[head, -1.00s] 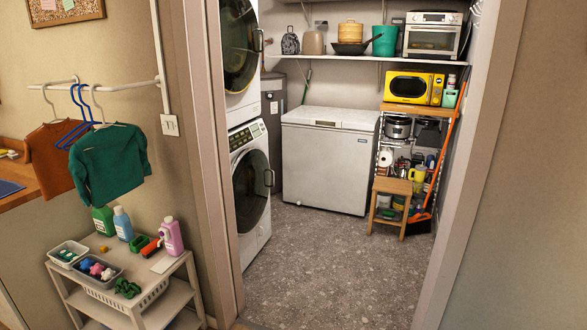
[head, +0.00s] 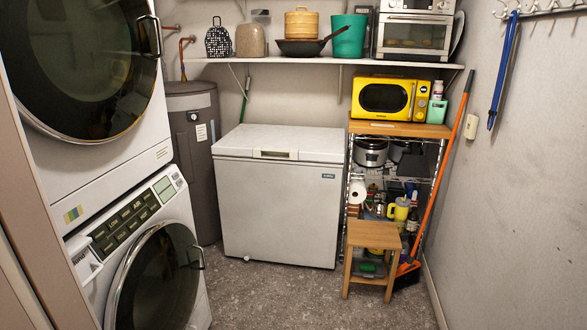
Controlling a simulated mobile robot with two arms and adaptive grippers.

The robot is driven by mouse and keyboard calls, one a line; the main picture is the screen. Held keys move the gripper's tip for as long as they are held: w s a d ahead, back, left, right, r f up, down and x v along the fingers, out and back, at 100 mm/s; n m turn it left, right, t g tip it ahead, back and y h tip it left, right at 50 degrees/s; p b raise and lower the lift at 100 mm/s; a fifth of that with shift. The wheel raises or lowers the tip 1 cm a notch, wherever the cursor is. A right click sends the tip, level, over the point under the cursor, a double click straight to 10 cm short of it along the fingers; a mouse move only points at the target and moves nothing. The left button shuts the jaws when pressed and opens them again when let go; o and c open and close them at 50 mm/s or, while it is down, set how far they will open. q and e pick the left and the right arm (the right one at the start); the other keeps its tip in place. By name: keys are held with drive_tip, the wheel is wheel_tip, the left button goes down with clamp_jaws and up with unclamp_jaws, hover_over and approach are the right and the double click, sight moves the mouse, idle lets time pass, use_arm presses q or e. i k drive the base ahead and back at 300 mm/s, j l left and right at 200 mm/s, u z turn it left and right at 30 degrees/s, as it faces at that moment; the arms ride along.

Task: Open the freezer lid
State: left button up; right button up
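The white chest freezer (head: 277,213) stands against the back wall, in the middle of the head view. Its lid (head: 281,140) is shut, with a handle strip (head: 275,155) at the middle of the lid's front edge. The freezer's front faces me and is unobstructed. Neither of my grippers is in view.
A stacked washer (head: 150,265) and dryer (head: 95,75) stand close on the left. A grey tank (head: 196,150) is left of the freezer. A wooden stool (head: 371,240), loaded rack (head: 398,129) and orange broom (head: 440,170) are on the right. Bare floor (head: 285,297) lies before the freezer. A shelf (head: 320,62) hangs above.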

sight(266, 142)
drive_tip(key=i+z, duration=0.35)
drive_tip(key=i, duration=2.05)
